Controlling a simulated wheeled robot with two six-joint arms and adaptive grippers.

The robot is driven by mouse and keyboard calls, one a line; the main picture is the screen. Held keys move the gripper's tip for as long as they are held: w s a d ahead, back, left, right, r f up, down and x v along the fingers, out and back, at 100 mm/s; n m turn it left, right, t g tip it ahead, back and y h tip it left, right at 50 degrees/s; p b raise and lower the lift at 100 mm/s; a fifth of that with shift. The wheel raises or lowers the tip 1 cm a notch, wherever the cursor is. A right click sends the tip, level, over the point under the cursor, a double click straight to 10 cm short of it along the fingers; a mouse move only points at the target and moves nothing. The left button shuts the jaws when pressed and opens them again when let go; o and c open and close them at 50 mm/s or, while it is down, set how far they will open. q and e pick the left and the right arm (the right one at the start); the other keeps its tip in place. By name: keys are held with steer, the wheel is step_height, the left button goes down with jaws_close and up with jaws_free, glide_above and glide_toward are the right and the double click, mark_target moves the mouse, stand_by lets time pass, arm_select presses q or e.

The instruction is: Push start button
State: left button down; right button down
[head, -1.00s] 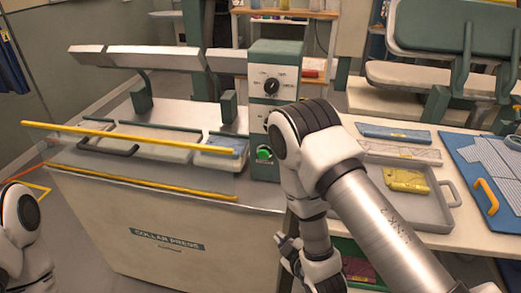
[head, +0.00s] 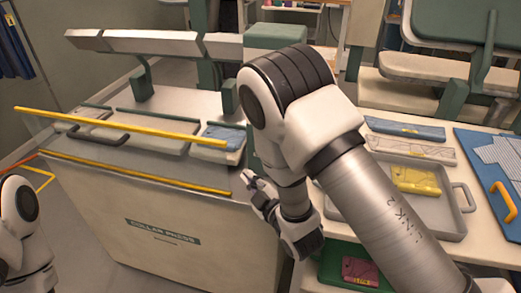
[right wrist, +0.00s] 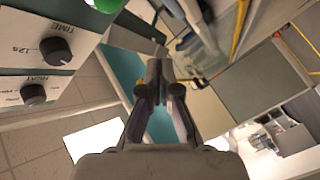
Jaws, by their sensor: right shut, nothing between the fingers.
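The collar press (head: 190,235) stands at the left of the head view. Its control box shows only its green top (head: 277,36) there; my right arm hides the face and the button. In the right wrist view the panel (right wrist: 50,22), with TIME and HEAT knobs, is at upper left. The round green start button (right wrist: 104,4) is cut by the top edge, to the left of my fingers. My right gripper (right wrist: 157,66) is shut and empty. In the head view it (head: 253,184) is by the press's front right corner. Contact with the button does not show. My left gripper is out of view.
A yellow bar (head: 120,127) runs across the press front. A grey tray (head: 452,222) with a yellow folded cloth (head: 416,181) is on the table at right. A blue board (head: 490,165) lies beyond it. A green bin (head: 335,268) is below the table.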

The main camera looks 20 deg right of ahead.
steer(key=w+d, duration=0.4)
steer(key=w, duration=0.2)
steer(key=shift+w, duration=0.15)
steer(key=shift+w+d+b, duration=0.1)
steer(key=shift+d+b, duration=0.1)
steer(key=shift+b, duration=0.1)
stand_by(1.0)
steer(key=shift+w+d, duration=0.15)
steer(key=shift+w, duration=0.1)
